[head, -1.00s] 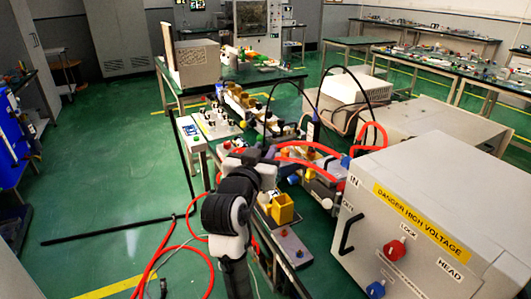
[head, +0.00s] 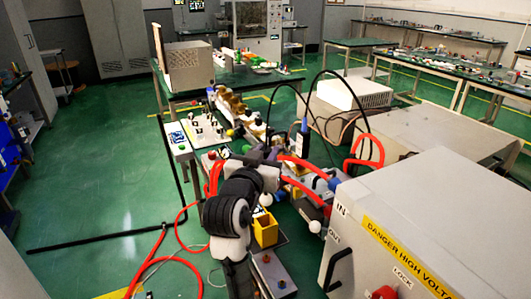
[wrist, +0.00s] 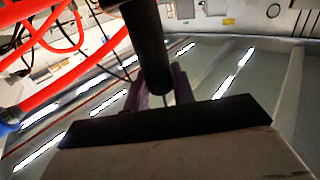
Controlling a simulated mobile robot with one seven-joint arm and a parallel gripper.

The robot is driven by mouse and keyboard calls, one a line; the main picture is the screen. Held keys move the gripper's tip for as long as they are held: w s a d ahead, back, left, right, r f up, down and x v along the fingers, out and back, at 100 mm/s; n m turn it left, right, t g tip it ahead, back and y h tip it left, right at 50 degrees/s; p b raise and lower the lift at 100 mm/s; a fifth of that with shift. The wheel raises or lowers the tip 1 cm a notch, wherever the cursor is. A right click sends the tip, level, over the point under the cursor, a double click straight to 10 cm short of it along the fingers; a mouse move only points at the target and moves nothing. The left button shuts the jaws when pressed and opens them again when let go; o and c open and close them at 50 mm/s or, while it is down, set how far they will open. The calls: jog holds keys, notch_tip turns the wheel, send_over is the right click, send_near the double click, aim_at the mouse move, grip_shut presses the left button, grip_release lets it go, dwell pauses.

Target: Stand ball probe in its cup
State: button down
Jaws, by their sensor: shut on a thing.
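My gripper (head: 272,153) reaches over the cluttered bench in the head view. In the wrist view, its purple fingers (wrist: 158,95) are shut on a dark, thick rod, which I take to be the ball probe (wrist: 148,45). The rod runs from the top edge down between the fingers, slightly tilted in the picture. Its ball end is not clear in either view. A yellow open-topped square holder (head: 264,229) stands on the bench, below and apart from the gripper. I cannot tell whether it is the probe's cup.
Red cables (head: 300,172) loop close to the gripper's right. A dark upright device (head: 303,143) stands just beyond. A large grey high-voltage cabinet (head: 400,225) fills the lower right. A white panel with black knobs (head: 203,130) lies behind left. Green floor at left is mostly clear.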

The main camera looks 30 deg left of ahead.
aim_at(265, 195)
jog(key=shift+f+b, duration=4.65)
jog(key=shift+f, duration=1.6)
jog(key=c, duration=1.1)
grip_release()
jog(key=b+v, duration=1)
jog(key=v, duration=0.3)
jog(key=shift+s, duration=0.35)
jog(key=shift+d+r, duration=0.1)
jog(key=shift+r, duration=0.05)
